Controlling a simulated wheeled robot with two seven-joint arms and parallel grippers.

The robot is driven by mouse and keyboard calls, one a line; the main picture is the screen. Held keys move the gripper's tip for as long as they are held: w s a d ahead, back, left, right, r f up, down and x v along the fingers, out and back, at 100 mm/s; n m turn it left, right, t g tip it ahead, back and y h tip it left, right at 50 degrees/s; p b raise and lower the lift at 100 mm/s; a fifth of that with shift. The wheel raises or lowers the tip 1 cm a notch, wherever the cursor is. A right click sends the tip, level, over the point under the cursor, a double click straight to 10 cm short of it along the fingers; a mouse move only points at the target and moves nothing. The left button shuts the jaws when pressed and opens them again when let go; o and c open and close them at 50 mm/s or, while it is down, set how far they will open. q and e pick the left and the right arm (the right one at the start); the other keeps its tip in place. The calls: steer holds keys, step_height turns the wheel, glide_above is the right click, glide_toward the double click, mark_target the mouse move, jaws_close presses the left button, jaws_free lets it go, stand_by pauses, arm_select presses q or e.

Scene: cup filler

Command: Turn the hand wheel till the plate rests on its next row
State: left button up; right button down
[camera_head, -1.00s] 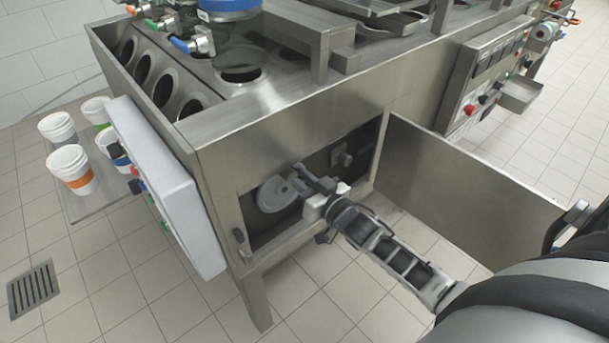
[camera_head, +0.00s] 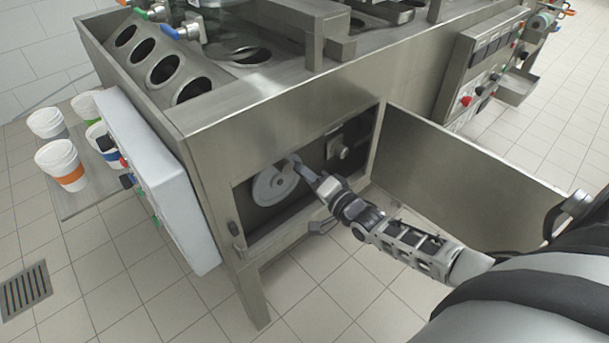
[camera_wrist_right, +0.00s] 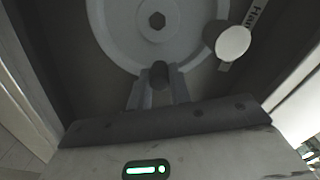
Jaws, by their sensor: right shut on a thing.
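The hand wheel (camera_head: 268,188) is a pale grey disc inside the open bay at the front of the steel machine. In the right wrist view the wheel (camera_wrist_right: 112,36) fills the upper middle, with a hex hub at its centre. My right gripper (camera_head: 303,168) is at the wheel's upper right edge in the head view. Its fingers (camera_wrist_right: 159,92) are shut on the wheel's short dark handle (camera_wrist_right: 160,74) near the rim. I cannot make out the plate or the row it rests on. My left gripper is not in view.
An open door (camera_head: 450,180) stands right of the bay. A white-faced round knob (camera_wrist_right: 233,42) sits beside the wheel near a partly hidden label. A grey control box (camera_head: 160,180) and white cups (camera_head: 60,160) are at the left. A floor drain (camera_head: 26,290) lies lower left.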

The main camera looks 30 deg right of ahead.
mark_target(297, 175)
steer(key=shift+f+m+b, duration=0.75)
steer(key=shift+m+b, duration=0.05)
steer(key=shift+m, duration=0.55)
steer(key=shift+f+m+b, duration=0.7)
steer(key=shift+m+b, duration=0.1)
steer(key=shift+m, duration=0.55)
steer(key=c, duration=1.3)
jaws_free()
steer(key=s+d+p, duration=0.2)
steer(key=s, duration=1.3)
steer(key=shift+s+d, duration=0.25)
steer(key=shift+s, duration=0.15)
